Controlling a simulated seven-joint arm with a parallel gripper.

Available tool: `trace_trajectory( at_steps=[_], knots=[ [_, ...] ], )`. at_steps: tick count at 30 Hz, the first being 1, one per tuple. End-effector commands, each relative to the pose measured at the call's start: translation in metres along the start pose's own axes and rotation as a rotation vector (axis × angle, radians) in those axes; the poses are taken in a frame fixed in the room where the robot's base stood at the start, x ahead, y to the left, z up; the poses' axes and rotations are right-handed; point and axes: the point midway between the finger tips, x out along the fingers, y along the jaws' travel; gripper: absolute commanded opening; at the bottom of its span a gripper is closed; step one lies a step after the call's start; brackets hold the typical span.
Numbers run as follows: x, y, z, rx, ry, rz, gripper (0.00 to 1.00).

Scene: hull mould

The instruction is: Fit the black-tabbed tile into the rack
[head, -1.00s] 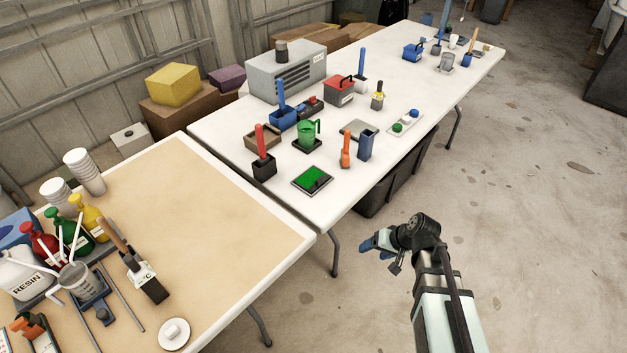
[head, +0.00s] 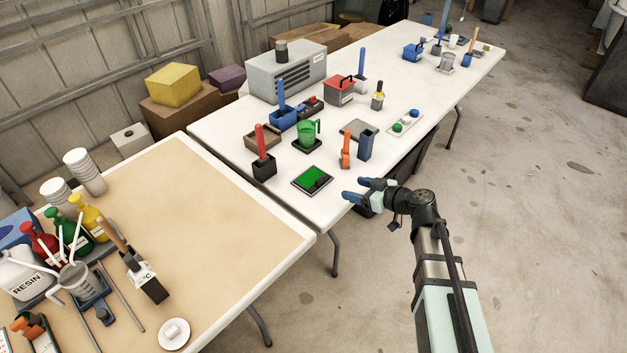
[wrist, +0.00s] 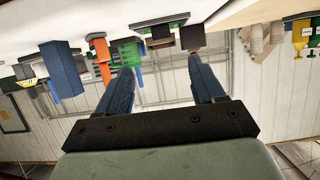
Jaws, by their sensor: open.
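A green square panel (head: 308,174) in a flat dark frame (head: 298,187) lies near the front edge of the white table. A small dark raised piece (head: 319,182) sits at its right side; I take it for the black tab, but cannot tell whether tile and rack are separate here. The dark frame also shows edge-on near the top of the wrist view (wrist: 158,22). My gripper (head: 351,190) is open and empty, just off the table's front edge, to the right of the frame and apart from it. Its two blue fingers are spread in the wrist view (wrist: 161,66).
An orange tool (head: 345,150) and a tall blue holder (head: 366,146) stand right of the frame, near my gripper. A black box with a red handle (head: 263,167) stands to its left. Behind is a green jug (head: 307,136).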

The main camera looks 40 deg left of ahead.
Motion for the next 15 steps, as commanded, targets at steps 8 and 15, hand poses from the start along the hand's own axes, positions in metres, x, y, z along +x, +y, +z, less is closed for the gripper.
trace_trajectory(
  at_steps=[8,15],
  knots=[
    [0.041,0.001,0.0,-0.011,-0.002,-0.003,0.68],
    [0.075,0.001,0.0,-0.011,-0.002,-0.001,0.68]
  ],
)
